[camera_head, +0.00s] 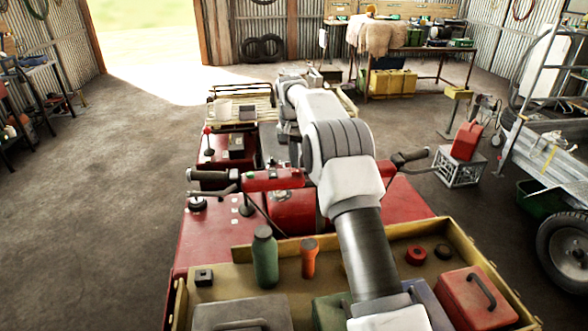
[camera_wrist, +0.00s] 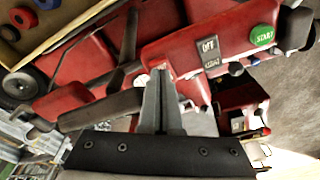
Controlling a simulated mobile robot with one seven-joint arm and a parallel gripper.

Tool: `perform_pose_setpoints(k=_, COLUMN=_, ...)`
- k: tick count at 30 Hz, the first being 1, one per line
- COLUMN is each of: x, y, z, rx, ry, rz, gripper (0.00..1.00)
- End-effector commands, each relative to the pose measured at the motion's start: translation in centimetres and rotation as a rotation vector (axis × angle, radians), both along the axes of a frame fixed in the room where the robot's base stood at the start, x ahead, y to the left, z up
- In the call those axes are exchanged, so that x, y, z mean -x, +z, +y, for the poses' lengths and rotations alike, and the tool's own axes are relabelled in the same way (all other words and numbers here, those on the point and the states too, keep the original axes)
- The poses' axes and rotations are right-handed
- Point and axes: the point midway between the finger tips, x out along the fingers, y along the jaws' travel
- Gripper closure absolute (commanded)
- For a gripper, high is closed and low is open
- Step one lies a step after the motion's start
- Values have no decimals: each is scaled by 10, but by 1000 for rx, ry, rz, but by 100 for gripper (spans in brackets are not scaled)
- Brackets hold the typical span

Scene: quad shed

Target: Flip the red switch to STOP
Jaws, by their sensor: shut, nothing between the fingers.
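In the wrist view my gripper (camera_wrist: 161,72) is shut and empty, its fingertips over a red control housing (camera_wrist: 165,48) on the handlebar. A black label reading OFF (camera_wrist: 209,47) sits on the housing, right of the fingertips. A round green START button (camera_wrist: 262,35) is further right. No STOP lettering is readable. In the head view the red housing (camera_head: 272,179) shows left of my arm, which hides my fingertips.
The left handlebar grip (camera_head: 208,175) and right grip (camera_head: 410,156) stick out on both sides. A tan cargo tray (camera_head: 235,254) holds a green bottle (camera_head: 265,259), an orange flashlight (camera_head: 309,258) and a red box (camera_head: 477,303). Open floor lies to the left.

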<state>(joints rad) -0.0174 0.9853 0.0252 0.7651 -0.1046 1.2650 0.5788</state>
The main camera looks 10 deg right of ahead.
Motion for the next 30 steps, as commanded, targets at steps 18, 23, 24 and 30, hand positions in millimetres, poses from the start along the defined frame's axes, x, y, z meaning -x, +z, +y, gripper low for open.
perform_pose_setpoints(k=18, x=0, y=-10, z=0, rx=0, ry=0, rz=0, gripper=100)
perform_pose_setpoints(k=23, x=0, y=-13, z=0, rx=0, ry=0, rz=0, gripper=100)
perform_pose_setpoints(k=24, x=0, y=-13, z=0, rx=0, ry=0, rz=0, gripper=100)
perform_pose_setpoints(k=30, x=0, y=-7, z=0, rx=0, ry=0, rz=0, gripper=100)
